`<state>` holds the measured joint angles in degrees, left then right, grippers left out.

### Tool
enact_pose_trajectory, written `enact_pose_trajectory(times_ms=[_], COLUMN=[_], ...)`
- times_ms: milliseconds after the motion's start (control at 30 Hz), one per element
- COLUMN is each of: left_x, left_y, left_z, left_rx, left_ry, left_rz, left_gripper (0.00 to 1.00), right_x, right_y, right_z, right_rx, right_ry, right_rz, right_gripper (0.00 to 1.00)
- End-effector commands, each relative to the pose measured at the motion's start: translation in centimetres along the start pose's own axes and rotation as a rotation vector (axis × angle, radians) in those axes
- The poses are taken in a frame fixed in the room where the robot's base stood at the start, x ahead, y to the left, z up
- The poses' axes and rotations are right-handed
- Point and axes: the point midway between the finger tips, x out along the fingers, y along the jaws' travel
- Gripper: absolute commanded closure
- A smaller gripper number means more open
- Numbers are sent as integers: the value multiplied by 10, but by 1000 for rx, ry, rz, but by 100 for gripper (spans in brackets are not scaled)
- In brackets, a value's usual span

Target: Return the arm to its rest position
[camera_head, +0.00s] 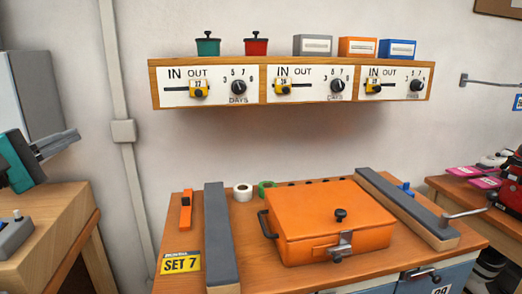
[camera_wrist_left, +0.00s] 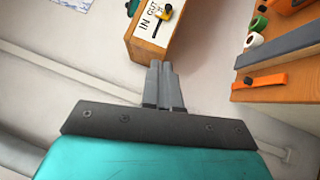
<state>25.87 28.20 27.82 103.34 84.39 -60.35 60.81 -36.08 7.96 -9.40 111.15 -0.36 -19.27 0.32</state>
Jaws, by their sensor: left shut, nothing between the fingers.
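My left gripper (camera_head: 74,138) shows at the left edge of the head view, with a teal body and grey fingers. It is shut and empty, in the air in front of the wall, above the wooden stand at the left. In the left wrist view its two grey fingers (camera_wrist_left: 163,86) lie together with nothing between them. My right gripper does not show.
A bench (camera_head: 178,225) carries an orange case (camera_head: 310,225), two long grey-topped bars and an orange tool (camera_head: 186,211). A wall shelf (camera_head: 155,83) with dials and small boxes hangs above. A wooden stand (camera_head: 60,225) is at left.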

Motion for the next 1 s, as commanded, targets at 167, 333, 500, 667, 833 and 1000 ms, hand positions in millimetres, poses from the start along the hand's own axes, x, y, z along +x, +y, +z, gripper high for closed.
enact_pose_trajectory(times_ms=[167, 333, 500, 667, 833, 1000], left_x=[4, -24, -85, -147, -199, -224], left_y=[-124, -238, -335, -380, -393, -401], left_z=[31, 72, 130, 178, 216, 231], left_rx=[232, 497, 791, 1008, 1156, 1256], left_ry=[-3, -82, -259, -447, -616, -702], left_rz=[-325, -645, -965, -1183, -1333, -1397], left_gripper=[100, 100, 100, 100, 100, 100], right_x=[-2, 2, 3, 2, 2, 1], right_y=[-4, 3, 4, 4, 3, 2], right_z=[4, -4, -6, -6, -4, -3], right_rx=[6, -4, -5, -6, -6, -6], right_ry=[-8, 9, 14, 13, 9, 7], right_rz=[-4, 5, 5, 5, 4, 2], right_gripper=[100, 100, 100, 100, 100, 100])
